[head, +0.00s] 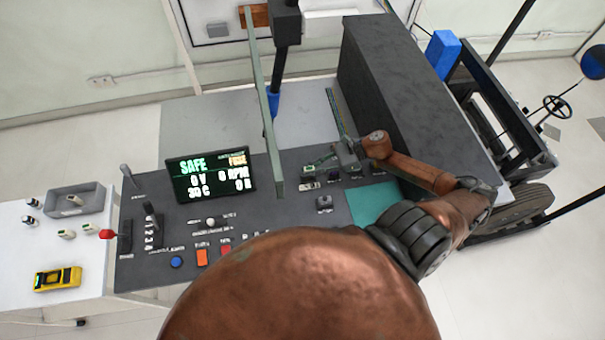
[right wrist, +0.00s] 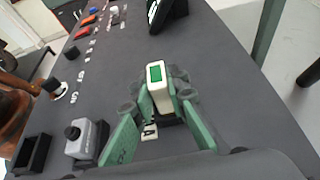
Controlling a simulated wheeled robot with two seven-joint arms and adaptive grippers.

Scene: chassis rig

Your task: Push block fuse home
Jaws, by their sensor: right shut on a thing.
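The block fuse (right wrist: 158,76), white with a green patch on its end, stands between the fingers of my right gripper (right wrist: 161,105) in the right wrist view. The fingers are shut on its sides. A dark base shows under the fuse, but I cannot tell how deep the fuse sits in it. My left gripper is not in view.
A display (head: 210,175) reading SAFE and FUSE stands on the panel, left of my gripper. An upright green-grey post (head: 264,100) rises between them. A tall dark box (head: 415,90) stands behind right. A grey tray (head: 75,203) and yellow meter (head: 58,279) lie left.

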